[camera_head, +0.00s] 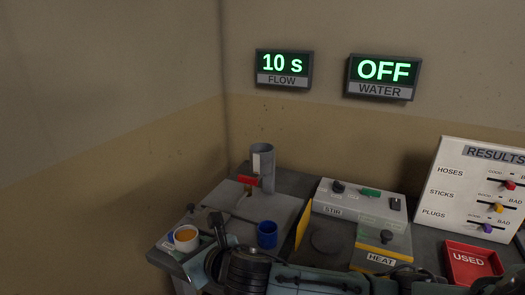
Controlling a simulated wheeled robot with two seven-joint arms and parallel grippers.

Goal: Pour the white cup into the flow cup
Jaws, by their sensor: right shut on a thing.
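The white cup (181,247) is at the front left corner of the bench, with orange-brown liquid in it. It looks roughly upright; I cannot tell whether its base touches the bench. My right gripper (203,243) reaches in from the right, shut on the white cup at its right side. The flow cup appears to be the grey upright cylinder (267,160) at the back of the bench, with a red lever (247,180) on its front. It stands behind and right of the white cup. Its inside is hidden. My left gripper is out of view.
A blue cup (267,234) stands on the bench just behind my right arm. The STIR (332,211) and HEAT (380,259) units, a red USED tray (470,248) and the RESULTS board (470,180) are to the right. Wall displays read FLOW 10 s (283,68) and WATER OFF (382,76).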

